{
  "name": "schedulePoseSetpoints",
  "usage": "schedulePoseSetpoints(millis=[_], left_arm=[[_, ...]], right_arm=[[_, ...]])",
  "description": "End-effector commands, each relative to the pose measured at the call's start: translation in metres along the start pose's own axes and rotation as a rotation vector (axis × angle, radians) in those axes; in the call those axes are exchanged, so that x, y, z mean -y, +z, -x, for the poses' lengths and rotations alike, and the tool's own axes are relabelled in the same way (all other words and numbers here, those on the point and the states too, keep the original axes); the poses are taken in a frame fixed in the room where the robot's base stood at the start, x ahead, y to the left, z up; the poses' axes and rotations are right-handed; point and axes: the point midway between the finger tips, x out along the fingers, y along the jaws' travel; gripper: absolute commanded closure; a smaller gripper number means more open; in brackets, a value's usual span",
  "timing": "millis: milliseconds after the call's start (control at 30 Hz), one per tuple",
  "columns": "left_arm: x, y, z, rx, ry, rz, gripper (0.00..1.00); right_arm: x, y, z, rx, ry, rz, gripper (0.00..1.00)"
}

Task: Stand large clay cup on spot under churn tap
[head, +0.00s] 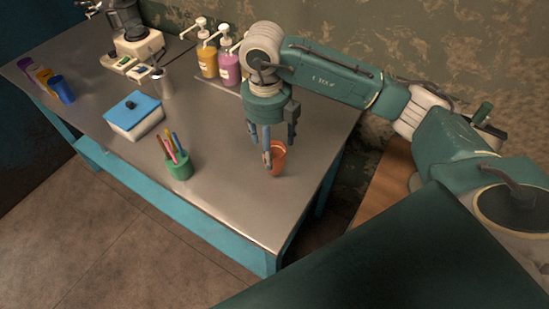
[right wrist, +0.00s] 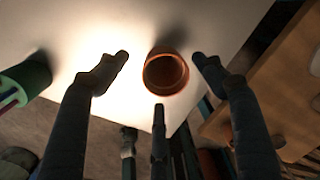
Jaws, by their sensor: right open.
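An orange-brown clay cup (head: 279,157) stands on the steel-topped table near its right end. My right gripper (head: 270,146) points down at the cup, with one finger in front of it in the head view. In the right wrist view the cup (right wrist: 165,73) shows its open mouth between the spread fingers of the right gripper (right wrist: 160,80). The gripper is open, and gaps show between the cup and the fingers. The churn, its tap and the spot under it cannot be made out. My left gripper is not in view.
A green holder (head: 178,166) with coloured sticks stands left of the cup. A blue-lidded box (head: 134,115), a metal cup (head: 162,83), pump bottles (head: 229,68) and a blender (head: 135,40) are farther back. A wooden surface (head: 385,185) lies right of the table. The table's front right is clear.

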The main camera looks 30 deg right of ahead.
Motion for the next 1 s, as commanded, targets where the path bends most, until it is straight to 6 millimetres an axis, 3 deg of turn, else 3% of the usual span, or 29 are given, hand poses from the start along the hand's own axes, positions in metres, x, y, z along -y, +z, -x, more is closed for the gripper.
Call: schedulePoseSetpoints(millis=[167, 433, 733, 1000], left_arm=[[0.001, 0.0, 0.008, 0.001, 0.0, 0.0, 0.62], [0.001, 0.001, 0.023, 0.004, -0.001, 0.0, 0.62], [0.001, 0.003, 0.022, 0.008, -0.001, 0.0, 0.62], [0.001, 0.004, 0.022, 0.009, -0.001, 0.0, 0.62]], right_arm=[[0.003, 0.0, -0.012, -0.003, -0.001, 0.0, 0.31], [0.007, 0.001, -0.05, -0.002, -0.001, 0.0, 0.31], [0.006, 0.002, -0.056, 0.001, 0.0, 0.003, 0.31], [0.006, 0.002, -0.056, 0.001, 0.0, 0.002, 0.83]])
